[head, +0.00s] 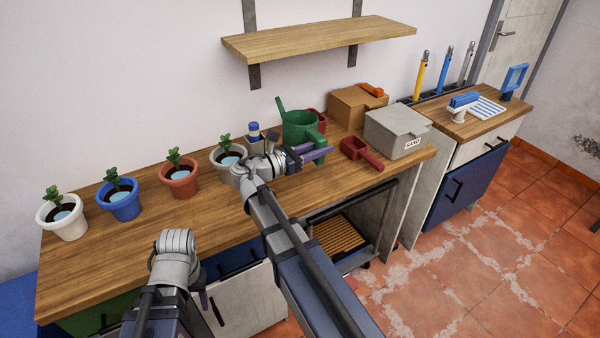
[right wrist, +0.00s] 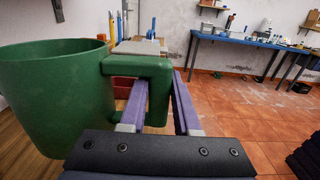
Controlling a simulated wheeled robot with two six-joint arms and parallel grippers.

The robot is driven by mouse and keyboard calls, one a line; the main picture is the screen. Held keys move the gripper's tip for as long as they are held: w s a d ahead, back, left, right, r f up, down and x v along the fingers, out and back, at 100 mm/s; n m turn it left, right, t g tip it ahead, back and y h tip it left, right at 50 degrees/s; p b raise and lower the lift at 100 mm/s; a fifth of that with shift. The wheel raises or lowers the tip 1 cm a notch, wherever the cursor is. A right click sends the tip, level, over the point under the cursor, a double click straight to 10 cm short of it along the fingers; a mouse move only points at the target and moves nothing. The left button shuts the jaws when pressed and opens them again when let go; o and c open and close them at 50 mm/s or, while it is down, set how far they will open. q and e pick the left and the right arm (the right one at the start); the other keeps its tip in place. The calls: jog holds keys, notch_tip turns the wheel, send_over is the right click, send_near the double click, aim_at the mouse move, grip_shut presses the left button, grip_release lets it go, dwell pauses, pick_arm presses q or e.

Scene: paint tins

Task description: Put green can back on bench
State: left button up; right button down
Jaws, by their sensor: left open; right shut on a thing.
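The green can (head: 300,125) is a watering can with a spout at its upper left and a block-like handle on its right. It is upright at the back of the wooden bench (head: 226,206); I cannot tell whether its base touches the top. My right gripper (head: 318,153) is shut on the handle. In the right wrist view the can (right wrist: 55,95) fills the left side, and its handle lies between the purple fingers of the gripper (right wrist: 165,100). My left gripper (head: 207,303) is low at the bench's front edge, open, and partly hidden by its own wrist.
Several potted plants, including a terracotta pot (head: 180,184), line the bench's left. A blue-capped bottle (head: 254,131) is left of the can. A red scoop (head: 358,149), a grey sand box (head: 398,132) and a cardboard box (head: 355,103) stand right. A shelf (head: 320,40) hangs above.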

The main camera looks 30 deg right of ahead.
aim_at(315, 164)
notch_tip(315, 164, down, 5)
jog(key=b, duration=0.5)
jog(key=shift+f, duration=0.1)
notch_tip(315, 164, down, 4)
jog(key=b, duration=0.5)
jog(key=shift+f, duration=0.25)
jog(key=shift+r, duration=0.1)
jog(key=c, duration=0.6)
grip_release()
jog(key=shift+c, duration=0.2)
